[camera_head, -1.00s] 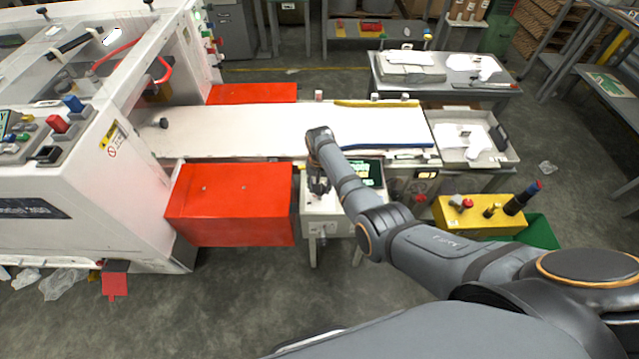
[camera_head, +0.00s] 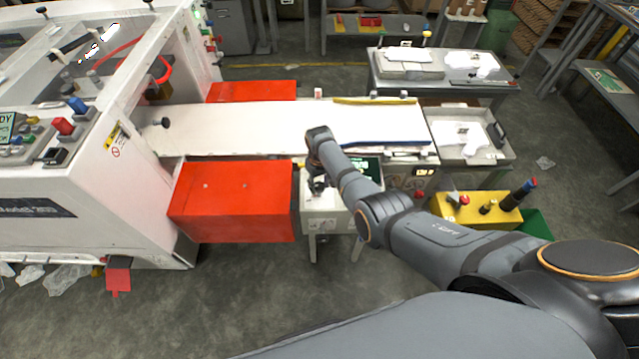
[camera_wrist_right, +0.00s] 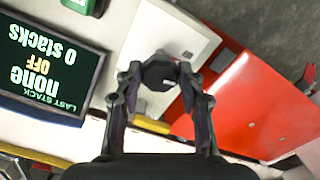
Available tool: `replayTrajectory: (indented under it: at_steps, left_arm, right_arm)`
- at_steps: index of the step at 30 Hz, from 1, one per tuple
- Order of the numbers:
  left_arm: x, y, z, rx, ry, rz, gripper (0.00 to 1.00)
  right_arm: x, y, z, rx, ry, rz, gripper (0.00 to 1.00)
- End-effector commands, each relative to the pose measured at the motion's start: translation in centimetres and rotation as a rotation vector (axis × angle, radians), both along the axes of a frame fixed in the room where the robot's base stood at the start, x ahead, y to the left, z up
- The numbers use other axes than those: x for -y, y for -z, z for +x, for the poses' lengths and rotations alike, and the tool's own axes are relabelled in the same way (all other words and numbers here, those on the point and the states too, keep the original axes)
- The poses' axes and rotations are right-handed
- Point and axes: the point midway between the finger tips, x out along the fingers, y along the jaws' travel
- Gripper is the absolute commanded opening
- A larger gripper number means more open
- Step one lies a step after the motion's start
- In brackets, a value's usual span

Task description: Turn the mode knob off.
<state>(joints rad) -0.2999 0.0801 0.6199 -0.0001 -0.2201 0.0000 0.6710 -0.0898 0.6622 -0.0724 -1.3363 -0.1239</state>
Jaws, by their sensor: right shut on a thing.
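The mode knob (camera_wrist_right: 160,73) is dark and faceted with a small white mark, on a light control panel (camera_wrist_right: 140,45) in the right wrist view. My right gripper (camera_wrist_right: 161,72) is shut on it, a finger on each side. In the head view my right gripper (camera_head: 317,186) is over the white control box (camera_head: 325,221), and the knob is mostly hidden there. A dark display (camera_wrist_right: 45,70) beside the knob reads upside down "LAST STACK", "none", "OFF" and "0 stacks". My left gripper is not in view.
A red box (camera_head: 235,205) stands left of the control box. A white conveyor (camera_head: 240,130) runs behind it. A yellow box with buttons (camera_head: 475,212) stands to the right. The grey floor (camera_head: 240,290) in front is clear.

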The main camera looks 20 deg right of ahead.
Motion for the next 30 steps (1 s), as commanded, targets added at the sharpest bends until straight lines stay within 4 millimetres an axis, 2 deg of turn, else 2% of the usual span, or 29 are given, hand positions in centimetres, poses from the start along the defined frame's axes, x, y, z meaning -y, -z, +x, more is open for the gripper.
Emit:
replayTrajectory:
  at_steps: [13, 14, 18, 30]
  left_arm:
    - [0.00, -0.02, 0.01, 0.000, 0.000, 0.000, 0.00]
    - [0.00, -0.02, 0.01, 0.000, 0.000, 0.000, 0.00]
    - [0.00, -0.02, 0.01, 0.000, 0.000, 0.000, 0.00]
    - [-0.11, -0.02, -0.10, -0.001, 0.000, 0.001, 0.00]
  right_arm:
    - [0.01, -0.05, 0.07, 0.002, -0.011, -0.001, 0.07]
    - [0.01, -0.05, 0.07, 0.002, -0.011, -0.001, 0.41]
    - [0.00, -0.04, 0.05, 0.002, -0.010, 0.000, 0.60]
    - [-0.02, -0.58, 0.12, 0.003, -0.010, 0.001, 0.62]
